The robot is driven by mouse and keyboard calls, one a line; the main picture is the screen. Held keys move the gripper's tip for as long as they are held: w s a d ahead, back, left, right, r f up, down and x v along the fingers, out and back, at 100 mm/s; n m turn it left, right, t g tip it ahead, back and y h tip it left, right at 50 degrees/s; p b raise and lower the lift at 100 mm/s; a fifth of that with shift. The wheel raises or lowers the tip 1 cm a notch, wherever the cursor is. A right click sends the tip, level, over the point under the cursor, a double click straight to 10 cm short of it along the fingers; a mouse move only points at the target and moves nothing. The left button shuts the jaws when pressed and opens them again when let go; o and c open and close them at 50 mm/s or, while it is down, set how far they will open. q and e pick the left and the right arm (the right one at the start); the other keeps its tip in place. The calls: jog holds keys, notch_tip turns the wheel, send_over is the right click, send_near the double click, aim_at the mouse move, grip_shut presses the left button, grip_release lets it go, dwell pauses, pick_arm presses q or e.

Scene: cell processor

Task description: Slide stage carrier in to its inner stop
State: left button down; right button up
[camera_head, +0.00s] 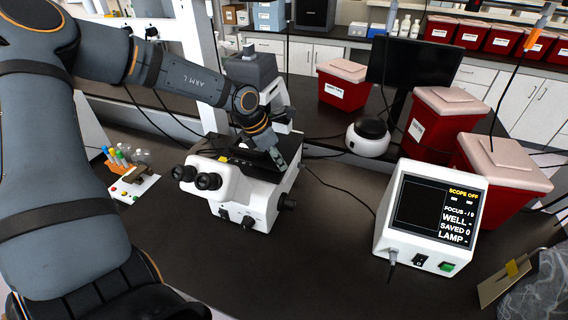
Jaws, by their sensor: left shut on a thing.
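The white microscope (240,190) stands on the dark bench, its black eyepieces facing left. My left arm reaches over it from the upper left. My left gripper (276,158) points down at the microscope's stage area and is shut on what seems to be the stage carrier. The gripper and arm hide most of the carrier, so its position along its travel cannot be told. A dark flat part with a small yellow mark (236,160) shows just left of the gripper. My right gripper is not in view.
A control box (432,216) at the right reads SCOPE OFF. Red bins (440,122), a black monitor (415,64) and a round white device (368,135) stand behind. A tube rack (130,182) is at the left.

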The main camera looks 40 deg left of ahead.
pick_arm(q)
jog(key=c, duration=1.7)
grip_release()
jog(key=shift+w+a+r, duration=0.1)
jog(key=shift+r, duration=0.05)
jog(key=o, duration=0.5)
jog(key=shift+a, duration=0.15)
jog(key=shift+s, duration=0.2)
jog(key=shift+r, duration=0.1)
jog(key=v, duration=0.7)
jog(key=shift+a+r, duration=0.1)
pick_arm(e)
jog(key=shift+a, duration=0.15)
